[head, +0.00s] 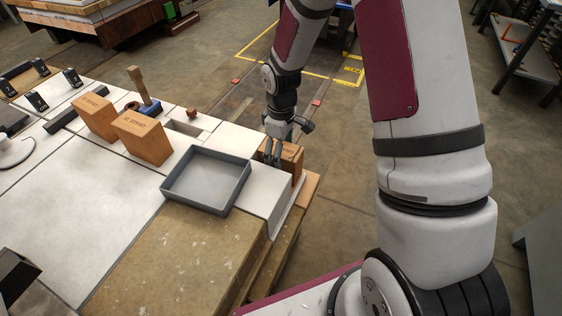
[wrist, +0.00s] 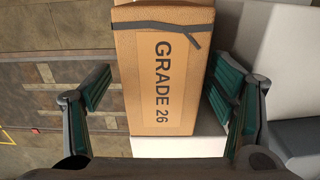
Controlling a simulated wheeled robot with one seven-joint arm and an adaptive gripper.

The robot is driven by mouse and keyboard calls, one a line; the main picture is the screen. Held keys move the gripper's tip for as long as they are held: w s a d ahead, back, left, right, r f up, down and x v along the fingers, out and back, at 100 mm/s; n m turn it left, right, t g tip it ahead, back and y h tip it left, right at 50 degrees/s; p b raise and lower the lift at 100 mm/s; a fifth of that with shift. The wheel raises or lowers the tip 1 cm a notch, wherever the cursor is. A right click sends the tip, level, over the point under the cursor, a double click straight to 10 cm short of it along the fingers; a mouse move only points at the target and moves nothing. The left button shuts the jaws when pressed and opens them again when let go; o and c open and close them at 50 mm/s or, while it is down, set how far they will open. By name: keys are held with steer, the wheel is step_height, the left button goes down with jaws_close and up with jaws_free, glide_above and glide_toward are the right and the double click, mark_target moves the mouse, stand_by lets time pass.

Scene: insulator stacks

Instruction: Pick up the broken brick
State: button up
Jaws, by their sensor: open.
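The broken brick (wrist: 160,75) is orange-brown, printed "GRADE 26", with a dark jagged crack across its upper part in the wrist view. In the head view it stands at the right end of the bench (head: 290,158), partly hidden by my gripper (head: 274,152). In the wrist view my gripper (wrist: 165,108) is open, one finger on each side of the brick. The left finger is clearly apart from it. The right finger is close to its side, and I cannot tell whether it touches.
A grey empty tray (head: 207,182) sits left of the brick. Two more orange bricks, one nearer (head: 143,137) and one farther (head: 96,117), stand further left. A wooden-handled tool (head: 143,92) and a small brown knob (head: 191,113) are behind them. Open floor lies beyond the bench's right edge.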

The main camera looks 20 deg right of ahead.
steer(key=shift+f, duration=2)
steer(key=c, duration=1.7)
steer(key=shift+s+r, duration=0.1)
